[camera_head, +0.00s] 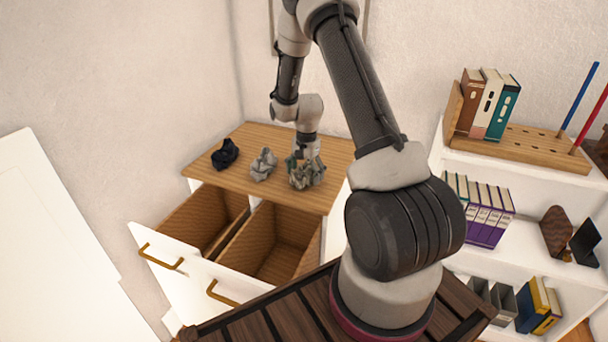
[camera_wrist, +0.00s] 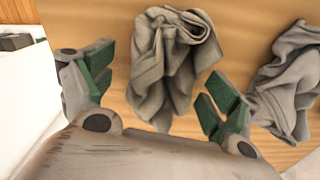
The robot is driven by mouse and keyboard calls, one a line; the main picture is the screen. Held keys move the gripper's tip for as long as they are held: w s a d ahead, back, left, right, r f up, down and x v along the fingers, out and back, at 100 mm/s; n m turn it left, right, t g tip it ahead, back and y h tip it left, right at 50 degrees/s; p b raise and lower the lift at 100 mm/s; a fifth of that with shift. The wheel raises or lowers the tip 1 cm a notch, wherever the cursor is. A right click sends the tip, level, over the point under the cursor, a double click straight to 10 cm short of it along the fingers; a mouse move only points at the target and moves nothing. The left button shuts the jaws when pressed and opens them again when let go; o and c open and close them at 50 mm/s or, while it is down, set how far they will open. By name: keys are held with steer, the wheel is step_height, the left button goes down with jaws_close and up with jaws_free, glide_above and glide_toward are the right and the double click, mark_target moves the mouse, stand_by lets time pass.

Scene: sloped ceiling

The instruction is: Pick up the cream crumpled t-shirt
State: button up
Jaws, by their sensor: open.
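The cream crumpled t-shirt (camera_head: 308,178) lies on the wooden top of a low cabinet, right of two other cloths. In the wrist view, the t-shirt (camera_wrist: 170,65) looks greyish beige, folded in on itself, and sits between and a little beyond my fingertips. My gripper (camera_wrist: 158,92) is open, with one green-padded finger on each side of the t-shirt. I cannot tell whether either finger touches it. In the head view my gripper (camera_head: 305,160) points down over the t-shirt and hides part of it.
A grey crumpled cloth (camera_head: 263,164) lies close beside it; it also shows in the wrist view (camera_wrist: 290,85). A black cloth (camera_head: 224,154) lies farther left. Two drawers (camera_head: 275,243) stand open below the cabinet top (camera_head: 255,138). A shelf with books (camera_head: 485,105) stands right.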

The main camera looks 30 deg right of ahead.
steer(key=shift+f, duration=0.3)
steer(key=c, duration=1.2)
steer(key=shift+r, duration=0.1)
